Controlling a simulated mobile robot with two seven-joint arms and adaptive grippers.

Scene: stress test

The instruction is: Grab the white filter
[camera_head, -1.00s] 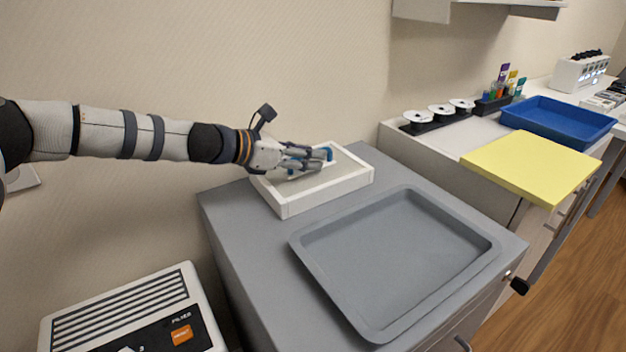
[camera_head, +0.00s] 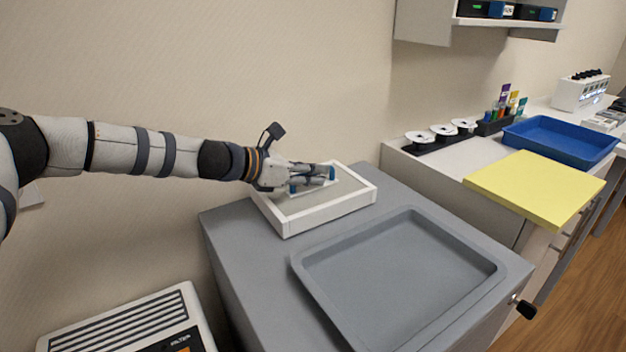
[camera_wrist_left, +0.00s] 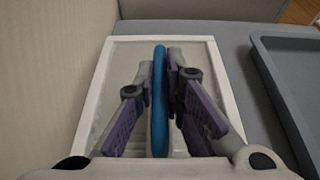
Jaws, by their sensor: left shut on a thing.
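The white filter (camera_head: 330,213) is a flat box with a white frame and a grey inner face. It lies on the grey cabinet top against the wall, and it also shows in the left wrist view (camera_wrist_left: 220,85). A blue handle (camera_wrist_left: 160,110) runs along its middle. My left gripper (camera_head: 322,175) reaches over the filter from the left. In the left wrist view its purple-padded fingers (camera_wrist_left: 161,75) are shut on the blue handle from both sides. The fingers hide part of the handle. My right gripper is not in view.
An empty grey tray (camera_head: 385,330) lies right in front of the filter on the cabinet (camera_head: 235,240). A white vented unit (camera_head: 125,325) stands lower left. On the right are a yellow slab (camera_head: 535,188), a blue tray (camera_head: 560,140) and white spools (camera_head: 443,130).

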